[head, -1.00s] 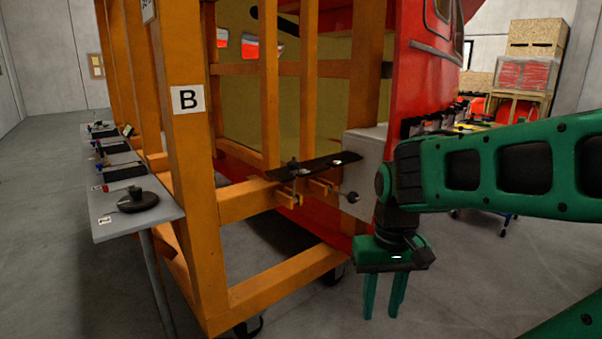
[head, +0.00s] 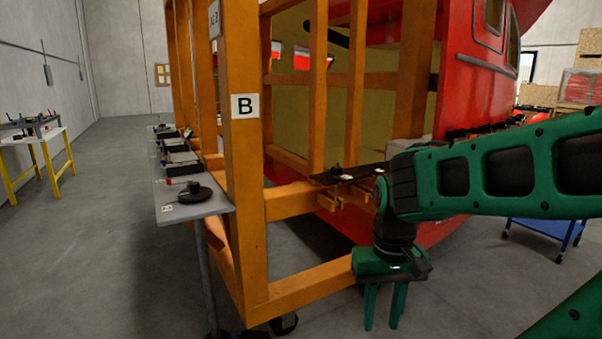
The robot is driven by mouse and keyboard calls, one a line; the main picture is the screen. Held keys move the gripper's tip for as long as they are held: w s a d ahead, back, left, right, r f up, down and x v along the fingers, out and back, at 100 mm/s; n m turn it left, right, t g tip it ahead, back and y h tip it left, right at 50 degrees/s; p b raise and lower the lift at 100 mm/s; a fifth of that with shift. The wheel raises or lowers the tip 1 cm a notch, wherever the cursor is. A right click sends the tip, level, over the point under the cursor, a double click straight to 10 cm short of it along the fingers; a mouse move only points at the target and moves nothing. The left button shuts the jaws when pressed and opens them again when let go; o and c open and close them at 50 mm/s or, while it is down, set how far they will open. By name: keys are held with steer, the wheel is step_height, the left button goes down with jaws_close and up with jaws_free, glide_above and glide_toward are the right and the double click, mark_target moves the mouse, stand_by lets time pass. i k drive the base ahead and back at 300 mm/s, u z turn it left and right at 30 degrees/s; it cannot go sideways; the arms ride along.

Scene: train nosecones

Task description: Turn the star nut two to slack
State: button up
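A black plate (head: 350,174) lies on brackets on the orange frame (head: 245,180) marked B. A small dark knob (head: 336,168) stands on its left part and looks like a star nut; I cannot read a number on it or tell how tight it is. The plate's right end is partly hidden by my arm. My gripper (head: 383,308) points down in front of the frame, below and to the right of the plate. Its two green fingers are apart with nothing between them, and it touches nothing that I can see.
A grey shelf (head: 217,204) with a round black device (head: 190,195) and other small tools sticks out left of the frame. The red nosecone (head: 468,90) is behind. A blue cart (head: 548,230) stands at right, a yellow-legged table (head: 35,150) far left. Floor at left is clear.

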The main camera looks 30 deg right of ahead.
mark_target(337, 172)
steer(key=u, duration=0.05)
steer(key=i, duration=1)
steer(key=z, duration=0.45)
